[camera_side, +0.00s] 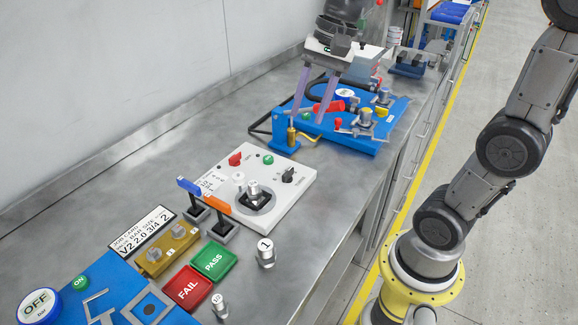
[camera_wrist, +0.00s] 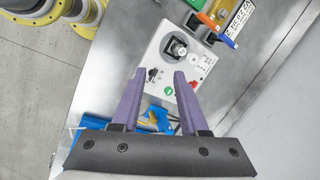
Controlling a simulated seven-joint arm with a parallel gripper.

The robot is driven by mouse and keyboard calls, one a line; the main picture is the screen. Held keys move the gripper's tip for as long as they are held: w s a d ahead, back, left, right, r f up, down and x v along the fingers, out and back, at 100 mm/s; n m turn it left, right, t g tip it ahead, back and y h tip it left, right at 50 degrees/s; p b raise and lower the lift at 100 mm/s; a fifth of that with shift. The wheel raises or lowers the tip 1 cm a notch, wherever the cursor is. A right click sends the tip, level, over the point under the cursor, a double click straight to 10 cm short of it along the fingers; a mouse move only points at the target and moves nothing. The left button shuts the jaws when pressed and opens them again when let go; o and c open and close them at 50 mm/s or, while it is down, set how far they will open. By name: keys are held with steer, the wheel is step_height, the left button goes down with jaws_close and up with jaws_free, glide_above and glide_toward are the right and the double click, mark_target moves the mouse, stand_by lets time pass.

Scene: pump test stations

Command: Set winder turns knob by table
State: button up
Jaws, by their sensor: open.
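The white winder box (camera_side: 222,172) stands on the bench with a black turns knob (camera_side: 288,174) near its right corner. The knob's pointer setting is too small to read. Small print (camera_side: 207,184) lies on the box's left part; I cannot read it. A metal part (camera_side: 253,190) stands on the box's dark round plate. In the wrist view the knob (camera_wrist: 152,74) shows between the two fingertips. My gripper (camera_side: 310,117) has purple fingers, is open and empty, and hangs above the blue station behind the box, apart from the knob.
A red knob (camera_side: 235,159) and green button (camera_side: 268,159) are on the box. The blue station (camera_side: 345,138) lies behind it. Blue and orange levers (camera_side: 218,204), a job card (camera_side: 143,230), PASS and FAIL pads (camera_side: 213,260), and a numbered metal part (camera_side: 265,254) stand in front.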

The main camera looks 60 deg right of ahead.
steer(key=w+d+f+m+g+y, duration=0.1)
steer(key=w+d+f+m+y, duration=0.1)
steer(key=w+d+f+m, duration=0.35)
steer(key=g, duration=0.1)
glide_toward(288, 171)
steer(key=x, duration=0.8)
steer(key=shift+f, duration=0.4)
jaws_close()
